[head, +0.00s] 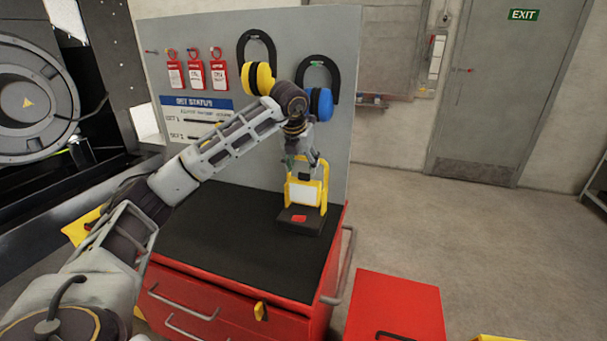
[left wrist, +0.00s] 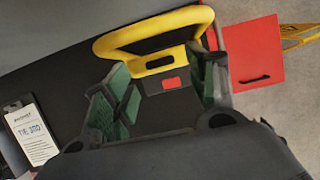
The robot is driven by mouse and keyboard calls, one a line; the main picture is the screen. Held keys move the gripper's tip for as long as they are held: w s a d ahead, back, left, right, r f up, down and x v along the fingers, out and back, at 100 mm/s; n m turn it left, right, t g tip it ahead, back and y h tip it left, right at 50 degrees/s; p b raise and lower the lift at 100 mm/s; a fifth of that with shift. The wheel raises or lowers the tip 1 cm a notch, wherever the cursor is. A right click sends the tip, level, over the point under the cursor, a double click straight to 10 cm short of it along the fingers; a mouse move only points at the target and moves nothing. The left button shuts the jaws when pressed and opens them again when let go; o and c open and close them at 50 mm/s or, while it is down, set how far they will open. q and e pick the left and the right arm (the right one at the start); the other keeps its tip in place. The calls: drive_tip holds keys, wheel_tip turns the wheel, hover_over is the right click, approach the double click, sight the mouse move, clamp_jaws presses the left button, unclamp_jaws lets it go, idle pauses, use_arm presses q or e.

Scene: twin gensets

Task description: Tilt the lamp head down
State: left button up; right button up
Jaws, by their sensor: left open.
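The lamp is yellow with a white front panel (head: 304,193) and stands on a dark base with a red patch, near the right end of the black cabinet top. My left gripper (head: 307,165) is over the top of the lamp head and hides part of it. In the left wrist view, the lamp's yellow frame (left wrist: 128,38) is just beyond the open green-padded fingers (left wrist: 160,72), with the red patch of its base seen between them. I cannot tell whether a finger touches the frame. My right gripper is in neither view.
The black-topped red tool cabinet (head: 235,245) backs onto a grey board (head: 335,130) with red tags and blue and yellow ear defenders. A red box (head: 395,305) stands on the floor at right. A white-labelled item (left wrist: 32,133) lies left in the wrist view.

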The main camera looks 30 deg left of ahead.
sight(304, 174)
use_arm(q)
drive_tip(key=shift+x, duration=2.15)
clamp_jaws()
